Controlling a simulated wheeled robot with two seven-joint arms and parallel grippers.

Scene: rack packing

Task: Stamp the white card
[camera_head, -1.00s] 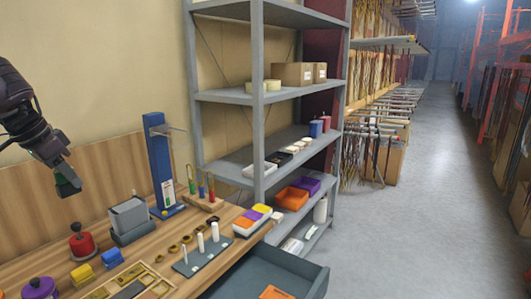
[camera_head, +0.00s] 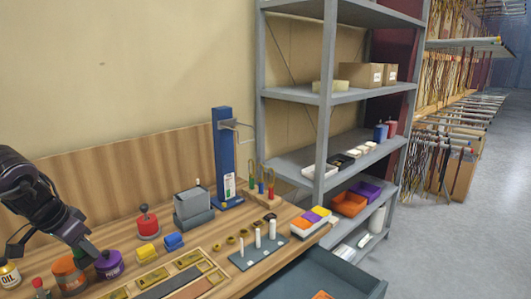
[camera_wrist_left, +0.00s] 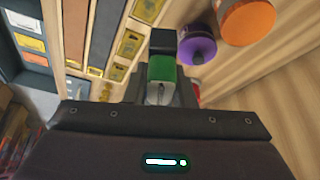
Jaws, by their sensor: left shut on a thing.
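My left gripper (camera_head: 82,247) is shut on a small stamp-like block (camera_wrist_left: 162,69), green with a black end. In the head view it hangs low at the left, in front of the orange and purple jars, and is mostly hidden by the fingers. In the left wrist view the block points away from the wrist, over the bench. I cannot make out the white card in the head view. My right gripper is not in view.
A purple jar (camera_head: 109,266) and an orange jar (camera_head: 69,275) stand close to the gripper. A wooden tray with brass pieces (camera_head: 188,260) lies in front.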

